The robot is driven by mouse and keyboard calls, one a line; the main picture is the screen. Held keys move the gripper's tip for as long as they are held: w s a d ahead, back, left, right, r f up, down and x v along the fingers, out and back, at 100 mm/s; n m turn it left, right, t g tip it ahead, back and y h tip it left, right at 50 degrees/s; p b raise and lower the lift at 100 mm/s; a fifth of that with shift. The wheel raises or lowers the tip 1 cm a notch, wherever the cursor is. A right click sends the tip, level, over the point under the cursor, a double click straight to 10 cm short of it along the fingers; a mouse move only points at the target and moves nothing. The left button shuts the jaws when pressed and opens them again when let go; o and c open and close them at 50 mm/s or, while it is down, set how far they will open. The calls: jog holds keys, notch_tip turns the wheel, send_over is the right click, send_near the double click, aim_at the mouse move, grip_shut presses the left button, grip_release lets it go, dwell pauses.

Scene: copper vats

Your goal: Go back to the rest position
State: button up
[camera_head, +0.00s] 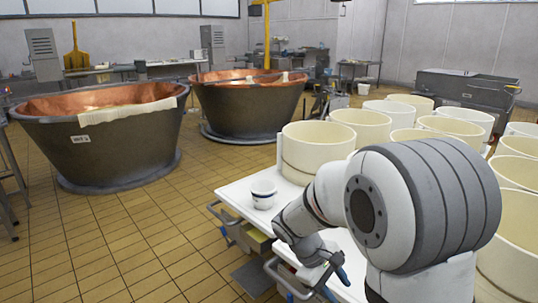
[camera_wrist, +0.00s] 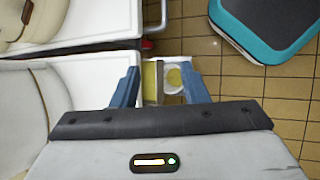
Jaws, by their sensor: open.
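My gripper (camera_head: 336,283) is low at the near edge of the white table in the head view, below my arm's large white and grey joint. In the wrist view its two blue fingers (camera_wrist: 160,82) stand apart, with nothing held between them. Through the gap, well below, I see a yellowish item and a pale round shape (camera_wrist: 174,77) that I cannot identify.
A white table (camera_head: 236,196) carries a small white pot with a dark band (camera_head: 263,194) and several cream tubs (camera_head: 318,150). Two copper-lined vats (camera_head: 100,145) (camera_head: 248,105) stand behind left. The tiled floor (camera_head: 130,240) at the front left is clear.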

jog(key=s+r+m+t+y+p, duration=0.2)
jog(key=s+r+m+y+p, duration=0.1)
jog(key=s+r, duration=0.4)
jog(key=s+r+m+t+y+p, duration=0.2)
jog(key=s+r+m+p, duration=0.3)
jog(key=r, duration=0.8)
jog(key=s+y+p, duration=0.1)
jog(key=s+p, duration=0.1)
jog(key=p, duration=0.1)
jog(key=shift+a+y, duration=0.3)
jog(key=shift+a, duration=0.1)
jog(key=shift+w+r, duration=0.1)
